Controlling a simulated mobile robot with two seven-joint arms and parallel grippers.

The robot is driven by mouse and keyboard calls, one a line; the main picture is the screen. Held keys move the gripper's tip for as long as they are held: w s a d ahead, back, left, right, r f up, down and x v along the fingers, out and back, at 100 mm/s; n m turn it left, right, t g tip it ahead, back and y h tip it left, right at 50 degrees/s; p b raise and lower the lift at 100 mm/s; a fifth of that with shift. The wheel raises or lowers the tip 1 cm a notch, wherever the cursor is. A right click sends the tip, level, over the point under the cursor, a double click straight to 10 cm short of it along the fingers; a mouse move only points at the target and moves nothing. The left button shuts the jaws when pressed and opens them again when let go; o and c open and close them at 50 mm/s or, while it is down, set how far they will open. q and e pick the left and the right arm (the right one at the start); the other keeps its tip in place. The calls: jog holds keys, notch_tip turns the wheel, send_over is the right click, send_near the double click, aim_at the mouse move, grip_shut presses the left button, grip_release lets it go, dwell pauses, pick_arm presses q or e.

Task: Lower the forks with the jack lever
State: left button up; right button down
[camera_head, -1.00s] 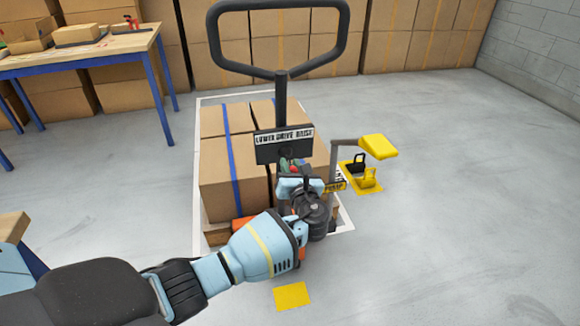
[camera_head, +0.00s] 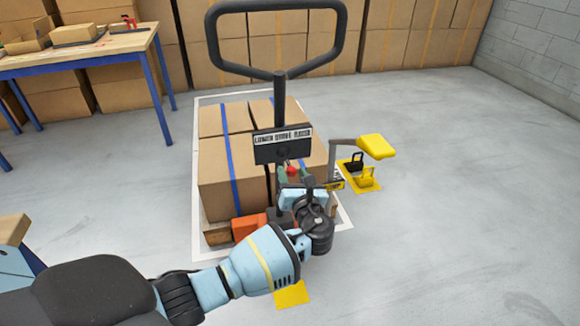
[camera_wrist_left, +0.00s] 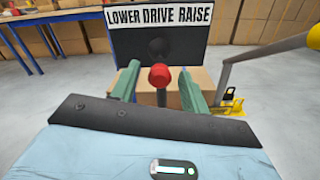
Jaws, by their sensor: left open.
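The jack lever shows as a red knob (camera_wrist_left: 160,76) on a dark stem, in front of the black plate (camera_wrist_left: 158,48) marked LOWER DRIVE RAISE. The plate also shows in the head view (camera_head: 283,146), on the jack's upright handle (camera_head: 280,98). My left gripper (camera_head: 291,178) is at the knob. In the left wrist view its green fingers (camera_wrist_left: 159,78) stand open on either side of the knob, with gaps visible. The lever's lower part is hidden behind the gripper's dark edge. The forks are hidden by the load and my arm. My right gripper is not in view.
Strapped boxes (camera_head: 235,165) stand behind the handle, inside a white floor outline. A workbench (camera_head: 80,55) is at left. The right floor is clear.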

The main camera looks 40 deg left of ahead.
pick_arm(q)
jog(key=v, duration=0.3)
jog(key=shift+s+d, duration=0.3)
jog(key=shift+d, duration=0.05)
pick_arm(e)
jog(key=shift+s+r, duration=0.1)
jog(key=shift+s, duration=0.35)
pick_arm(q)
jog(key=shift+r+p, duration=0.1)
jog(key=shift+p, duration=0.2)
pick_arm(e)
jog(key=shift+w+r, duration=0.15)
